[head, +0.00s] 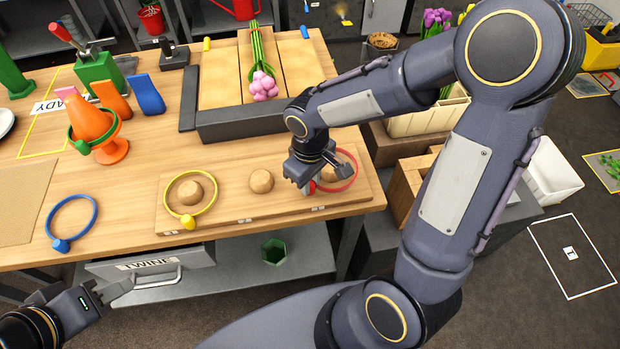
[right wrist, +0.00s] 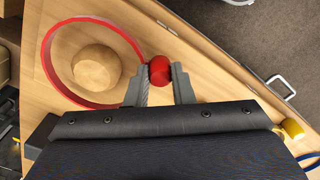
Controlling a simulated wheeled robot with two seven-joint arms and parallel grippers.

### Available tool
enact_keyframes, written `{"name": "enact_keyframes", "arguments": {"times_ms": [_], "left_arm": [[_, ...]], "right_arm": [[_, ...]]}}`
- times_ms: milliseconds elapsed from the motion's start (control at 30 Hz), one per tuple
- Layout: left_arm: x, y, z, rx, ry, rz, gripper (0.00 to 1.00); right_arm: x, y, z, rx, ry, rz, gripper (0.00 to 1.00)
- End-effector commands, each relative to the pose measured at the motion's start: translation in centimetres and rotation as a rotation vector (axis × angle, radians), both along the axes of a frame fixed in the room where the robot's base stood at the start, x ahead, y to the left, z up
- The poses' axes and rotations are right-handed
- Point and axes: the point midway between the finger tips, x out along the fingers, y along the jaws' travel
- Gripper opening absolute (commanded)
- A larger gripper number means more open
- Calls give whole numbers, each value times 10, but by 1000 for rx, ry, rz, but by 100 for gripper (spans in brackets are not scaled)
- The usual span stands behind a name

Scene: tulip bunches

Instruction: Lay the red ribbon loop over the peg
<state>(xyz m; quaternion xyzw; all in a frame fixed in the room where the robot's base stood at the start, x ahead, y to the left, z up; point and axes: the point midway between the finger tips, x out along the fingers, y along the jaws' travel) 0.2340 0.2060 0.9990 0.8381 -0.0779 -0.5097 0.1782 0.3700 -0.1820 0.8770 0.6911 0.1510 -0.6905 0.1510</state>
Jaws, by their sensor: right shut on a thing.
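The red ribbon loop (right wrist: 62,38) is a thin red ring with a round red knob (right wrist: 160,70). My right gripper (right wrist: 159,84) is shut on that knob, at the right end of the wooden board. In the right wrist view a round wooden peg (right wrist: 97,73) shows inside the loop. The loop also shows in the head view (head: 354,160), partly behind my right gripper (head: 313,184). I cannot tell whether the loop rests on the board or hangs just above it. My left gripper (head: 108,292) is low at the left, away from the table top; its jaw opening is unclear.
A yellow loop (head: 211,208) lies around the board's left peg (head: 187,192); the middle peg (head: 261,180) is bare. A blue loop (head: 93,205) lies on the table at left. A green loop (head: 74,145) hangs on an orange cone (head: 92,122). Pink tulips (head: 264,86) lie behind.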

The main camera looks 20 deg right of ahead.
Motion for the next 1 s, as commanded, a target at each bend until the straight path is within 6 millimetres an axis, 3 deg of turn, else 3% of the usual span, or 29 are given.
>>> {"name": "enact_keyframes", "arguments": {"times_ms": [133,167,333,667,1000], "left_arm": [[0,0,0,0,0,0,36],[0,0,0,0,0,0,36],[0,0,0,0,0,0,36],[0,0,1,0,0,0,36],[0,0,5,0,0,0,36]], "right_arm": [[0,0,0,0,0,0,0],[0,0,0,0,0,0,25],[0,0,0,0,0,0,47],[0,0,5,1,-2,-1,47],[1,0,59,1,-5,-1,47]]}}
